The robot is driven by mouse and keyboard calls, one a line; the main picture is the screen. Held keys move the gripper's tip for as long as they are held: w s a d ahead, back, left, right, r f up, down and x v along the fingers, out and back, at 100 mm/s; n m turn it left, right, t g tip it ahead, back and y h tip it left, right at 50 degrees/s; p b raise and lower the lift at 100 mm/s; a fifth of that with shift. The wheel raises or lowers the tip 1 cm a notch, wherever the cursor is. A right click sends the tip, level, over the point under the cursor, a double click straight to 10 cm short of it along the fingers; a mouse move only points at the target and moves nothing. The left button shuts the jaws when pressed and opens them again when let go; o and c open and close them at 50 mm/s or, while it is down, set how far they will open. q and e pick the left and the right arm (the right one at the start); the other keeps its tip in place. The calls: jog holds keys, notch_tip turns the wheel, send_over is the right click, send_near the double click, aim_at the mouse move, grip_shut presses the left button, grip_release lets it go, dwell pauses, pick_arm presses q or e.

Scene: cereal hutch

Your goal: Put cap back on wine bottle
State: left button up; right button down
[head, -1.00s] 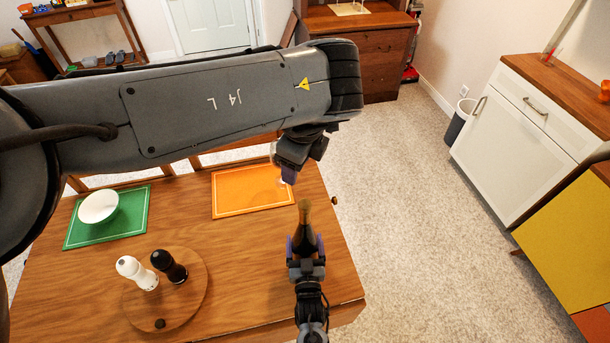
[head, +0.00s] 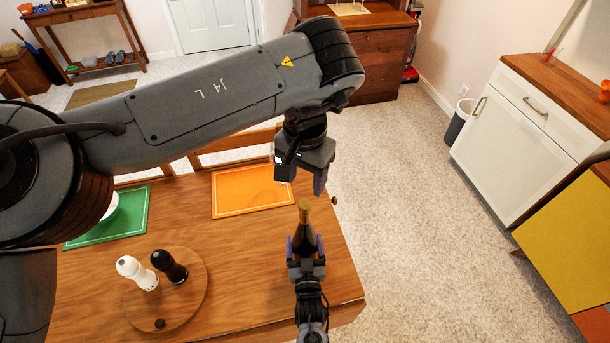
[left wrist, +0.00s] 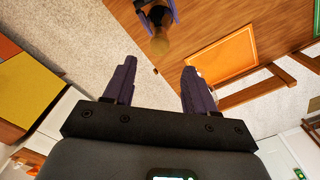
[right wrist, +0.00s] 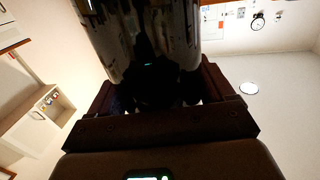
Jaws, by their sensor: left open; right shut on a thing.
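My right gripper (head: 305,252) is shut around the bottle's body; in the right wrist view the dark glass (right wrist: 150,40) fills the space between the fingers. My left gripper (head: 302,185) is open and empty, above and just behind the bottle's top. In the left wrist view the bottle's top (left wrist: 159,45) lies beyond the fingers of my left gripper (left wrist: 158,85). I cannot make out a separate cap; a small dark round thing (head: 160,324) lies on the round board.
The round wooden board (head: 195,300) holds a white mill (head: 135,272) and a black mill (head: 170,266). An orange placemat (head: 252,192) and a green placemat (head: 125,228) lie at the back. A bowl (head: 111,207) is mostly hidden by my left arm. Open floor lies right of the table.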

aim_at(305, 204)
pick_arm(q)
jog(key=shift+f, duration=0.15)
jog(key=shift+f, duration=3.95)
jog(key=shift+c, duration=0.4)
grip_shut()
